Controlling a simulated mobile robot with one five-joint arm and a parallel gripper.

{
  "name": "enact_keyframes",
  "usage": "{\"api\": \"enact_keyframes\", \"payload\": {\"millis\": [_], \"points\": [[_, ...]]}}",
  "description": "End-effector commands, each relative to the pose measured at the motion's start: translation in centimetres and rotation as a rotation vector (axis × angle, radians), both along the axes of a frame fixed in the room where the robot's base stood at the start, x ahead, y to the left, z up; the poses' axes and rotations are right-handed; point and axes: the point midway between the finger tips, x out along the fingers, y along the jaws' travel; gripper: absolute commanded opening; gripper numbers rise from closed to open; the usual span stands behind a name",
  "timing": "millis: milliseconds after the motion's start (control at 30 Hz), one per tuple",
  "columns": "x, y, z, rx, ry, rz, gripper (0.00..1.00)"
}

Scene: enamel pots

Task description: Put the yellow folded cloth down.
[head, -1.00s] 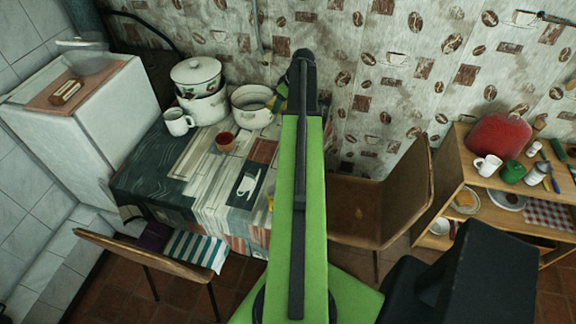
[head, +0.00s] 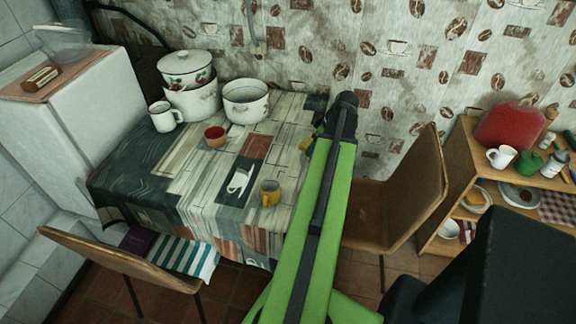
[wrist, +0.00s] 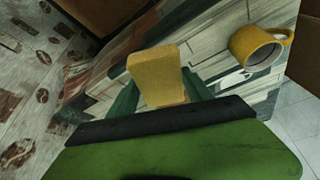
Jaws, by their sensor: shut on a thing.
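The yellow folded cloth (wrist: 157,72) is a small block-like piece in the middle of the wrist view. My gripper (wrist: 160,88) is shut on it, with a green finger at either side. In the head view a bit of the yellow cloth (head: 305,146) shows beside the end of my arm, at the right end of the table. My arm hides most of the gripper there. The cloth is over the patterned table (wrist: 115,62); I cannot tell whether it touches the top.
A yellow mug (head: 270,193) stands near the table's right front edge; it also shows in the wrist view (wrist: 262,46). A red-brown cup (head: 215,138), a white mug (head: 163,117) and enamel pots (head: 246,103) stand farther left. A chair (head: 405,195) is at the right.

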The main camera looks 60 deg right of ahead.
Motion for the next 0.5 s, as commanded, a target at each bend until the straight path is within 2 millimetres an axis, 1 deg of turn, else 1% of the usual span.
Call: {"api": "enact_keyframes", "payload": {"millis": [33, 100, 300, 400, 500], "points": [[1.1, 0.1, -1.3, -0.001, 0.0, 0.004, 0.26], [3.0, 0.4, -2.6, 0.0, 0.0, 0.005, 0.26], [8.1, 1.1, -5.7, 0.0, 0.0, 0.003, 0.26], [9.8, 1.3, -6.5, 0.0, 0.001, 0.002, 0.26], [10.6, 1.4, -6.7, 0.0, 0.0, 0.0, 0.26]]}}
